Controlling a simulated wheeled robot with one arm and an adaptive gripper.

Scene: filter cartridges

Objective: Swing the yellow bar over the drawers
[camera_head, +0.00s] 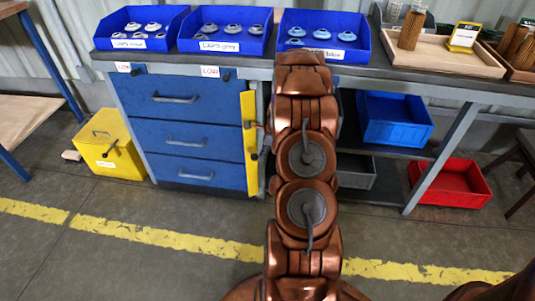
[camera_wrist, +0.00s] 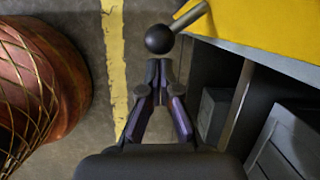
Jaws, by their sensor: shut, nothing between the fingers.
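The yellow bar (camera_head: 250,142) stands upright along the right edge of the blue drawer cabinet, beside the drawer handles. Three blue drawers (camera_head: 188,143) are shut, their fronts mostly uncovered. In the wrist view a yellow surface (camera_wrist: 268,24), apparently the bar, fills the top right. A black ball knob (camera_wrist: 159,39) on a short rod sticks out beside it. My gripper (camera_wrist: 157,68) is shut and empty, its fingertips just below the knob in the picture; I cannot tell whether they touch it. In the head view my arm hides the gripper.
Blue trays (camera_head: 222,43) of parts line the bench top (camera_head: 385,72). A yellow box (camera_head: 108,150) stands on the floor left of the cabinet. Blue (camera_head: 395,130) and red (camera_head: 455,190) bins sit under the bench on the right. Open floor with a yellow line lies in front.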

